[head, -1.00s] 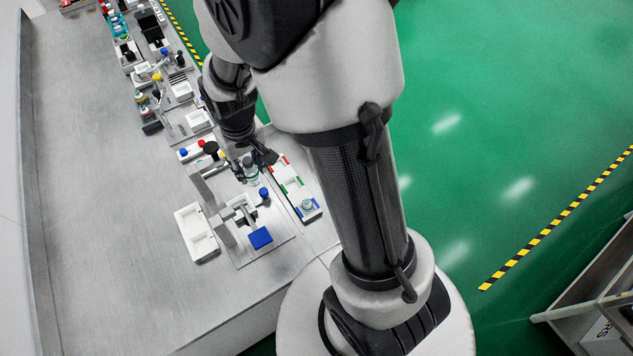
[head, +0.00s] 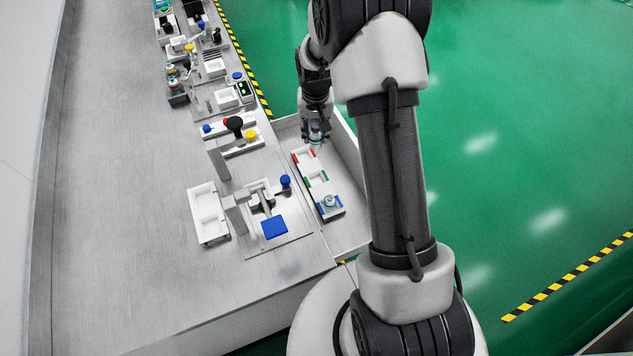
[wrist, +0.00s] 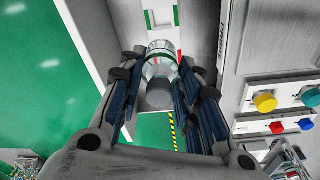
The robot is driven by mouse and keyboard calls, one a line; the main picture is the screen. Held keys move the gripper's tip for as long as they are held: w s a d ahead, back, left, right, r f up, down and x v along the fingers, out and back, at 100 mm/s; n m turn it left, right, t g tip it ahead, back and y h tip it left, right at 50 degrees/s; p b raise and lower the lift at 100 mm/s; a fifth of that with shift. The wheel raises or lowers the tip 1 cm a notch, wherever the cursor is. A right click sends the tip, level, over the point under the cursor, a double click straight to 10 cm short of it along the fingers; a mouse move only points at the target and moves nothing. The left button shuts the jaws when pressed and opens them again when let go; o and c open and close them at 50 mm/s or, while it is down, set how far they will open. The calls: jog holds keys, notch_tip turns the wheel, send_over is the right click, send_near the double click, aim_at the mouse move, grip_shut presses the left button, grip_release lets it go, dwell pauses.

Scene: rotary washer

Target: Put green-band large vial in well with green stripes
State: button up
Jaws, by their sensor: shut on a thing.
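My gripper (head: 315,122) is shut on a clear large vial (wrist: 161,63) with a greenish band. In the head view the vial (head: 315,132) hangs by the far, red-striped end of the white rack. The rack (head: 309,167) has wells marked by red, green and blue stripes in a row. The well with green stripes (head: 316,180) is the middle one and looks empty. Another vial (head: 329,201) stands in the blue-striped well. In the wrist view the fingers (wrist: 160,95) flank the held vial, with green stripes (wrist: 148,19) beyond it.
The rack lies in a grey tray-like recess (head: 352,175) at the bench's right edge. Left of it are a device with blue parts (head: 274,228), a white tray (head: 207,215) and a panel with a yellow knob (head: 251,135). Open bench lies further left.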

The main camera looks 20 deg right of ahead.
notch_tip(320, 180, down, 20)
jog(key=b, duration=0.5)
jog(key=shift+w+d, duration=0.1)
jog(key=shift+d, duration=0.05)
jog(key=shift+f+b, duration=0.2)
jog(key=shift+b, duration=0.2)
jog(key=o, duration=1)
